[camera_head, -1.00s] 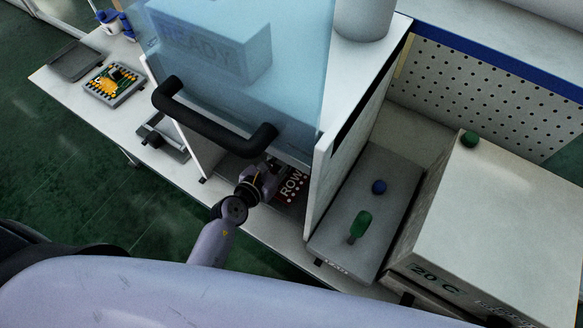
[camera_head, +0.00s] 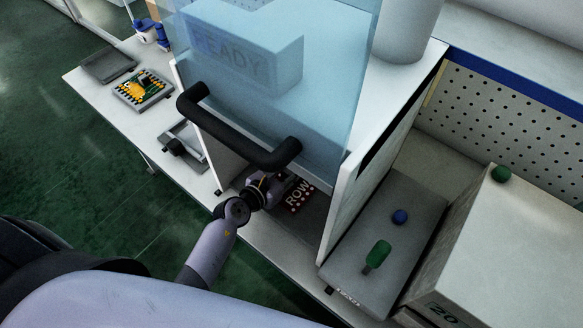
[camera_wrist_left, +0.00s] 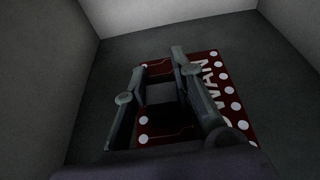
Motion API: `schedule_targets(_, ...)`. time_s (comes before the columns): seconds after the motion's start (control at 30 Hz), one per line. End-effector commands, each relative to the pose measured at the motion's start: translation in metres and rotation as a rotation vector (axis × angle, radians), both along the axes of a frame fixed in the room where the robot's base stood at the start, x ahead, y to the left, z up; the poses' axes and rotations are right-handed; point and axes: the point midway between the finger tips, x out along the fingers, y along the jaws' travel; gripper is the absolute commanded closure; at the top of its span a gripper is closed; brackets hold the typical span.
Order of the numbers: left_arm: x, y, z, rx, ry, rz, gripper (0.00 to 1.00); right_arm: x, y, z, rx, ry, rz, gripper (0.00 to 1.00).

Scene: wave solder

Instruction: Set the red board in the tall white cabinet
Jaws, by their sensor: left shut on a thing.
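The tall white cabinet (camera_head: 350,205) stands on the bench with its clear blue-tinted door and black handle above the opening. My left gripper (camera_head: 276,188) reaches into the opening below the handle. It is shut on the red board (camera_head: 299,196), which has white lettering and white dots. In the left wrist view the red board (camera_wrist_left: 217,85) is at the fingers of my left gripper (camera_wrist_left: 160,75), over a dark grey floor between pale walls. I cannot tell whether the board touches that floor. My right gripper is not in view.
A grey tray (camera_head: 350,270) with a green and a blue knob lies right of the cabinet, beside a white box (camera_head: 500,250). To the left are a small fixture (camera_head: 187,150), a yellow-and-black board (camera_head: 140,88) and a dark tray (camera_head: 108,66).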

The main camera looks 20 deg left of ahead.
Motion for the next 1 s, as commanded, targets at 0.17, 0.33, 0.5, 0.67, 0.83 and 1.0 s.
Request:
schedule_targets(0.17,0.0,0.0,-0.001,0.0,-0.001,0.0,1.0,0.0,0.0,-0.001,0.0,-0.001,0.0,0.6)
schedule_targets(0.33,0.0,0.0,-0.004,0.0,-0.001,0.0,1.0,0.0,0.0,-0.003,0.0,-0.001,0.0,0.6)
schedule_targets(0.5,0.0,0.0,-0.006,0.0,-0.001,0.0,1.0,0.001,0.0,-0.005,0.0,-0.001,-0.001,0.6)
schedule_targets(0.67,0.0,0.0,-0.008,-0.001,-0.001,0.001,1.0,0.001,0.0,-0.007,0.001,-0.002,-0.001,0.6)
schedule_targets(0.83,0.0,0.0,-0.009,-0.001,-0.001,0.001,0.72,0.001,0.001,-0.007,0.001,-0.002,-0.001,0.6)
schedule_targets(1.0,0.0,0.0,-0.009,0.0,-0.001,0.0,0.61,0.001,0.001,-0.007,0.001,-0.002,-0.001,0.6)
